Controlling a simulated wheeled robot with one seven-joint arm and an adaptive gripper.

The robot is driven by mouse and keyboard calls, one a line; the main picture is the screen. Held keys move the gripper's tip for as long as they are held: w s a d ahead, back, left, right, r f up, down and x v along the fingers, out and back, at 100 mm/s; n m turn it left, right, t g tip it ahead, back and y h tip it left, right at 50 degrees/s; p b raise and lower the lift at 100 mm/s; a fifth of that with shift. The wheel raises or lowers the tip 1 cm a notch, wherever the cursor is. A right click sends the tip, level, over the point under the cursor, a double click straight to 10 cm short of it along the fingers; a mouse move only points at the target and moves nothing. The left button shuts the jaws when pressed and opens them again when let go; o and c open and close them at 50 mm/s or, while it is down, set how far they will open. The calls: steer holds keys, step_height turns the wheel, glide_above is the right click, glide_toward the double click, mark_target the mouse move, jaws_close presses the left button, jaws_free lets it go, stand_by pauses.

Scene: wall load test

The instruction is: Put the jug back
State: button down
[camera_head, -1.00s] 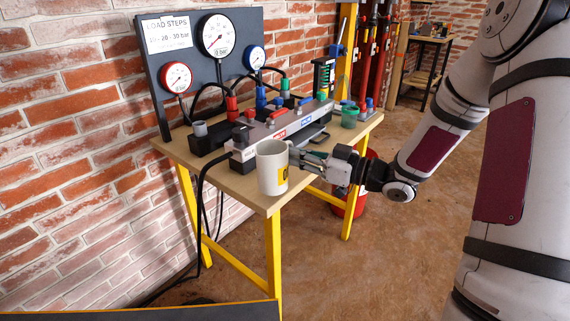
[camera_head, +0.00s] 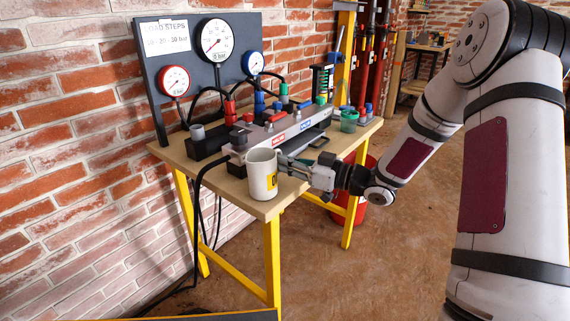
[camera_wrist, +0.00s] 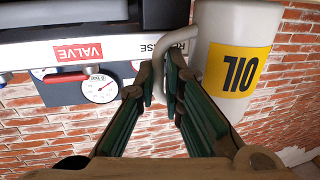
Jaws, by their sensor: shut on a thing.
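The jug (camera_head: 259,173) is a white upright vessel with a yellow label, at the front corner of the wooden table (camera_head: 232,190). In the wrist view the jug (camera_wrist: 218,30) shows upside down, with "OIL" on the label. My gripper (camera_head: 286,164) reaches in from the right and is shut on the jug's handle. In the wrist view the fingertips of my gripper (camera_wrist: 160,72) close around the handle (camera_wrist: 168,45). I cannot tell whether the jug's base touches the tabletop or hangs just above it.
Just behind the jug lies the grey pump unit (camera_head: 285,132) with red and blue labels. A gauge board (camera_head: 240,90) stands at the back against the brick wall. A red bucket (camera_head: 355,212) stands on the floor.

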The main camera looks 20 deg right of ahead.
steer(key=c, duration=1.7)
jaws_free()
steer(key=shift+f, duration=0.1)
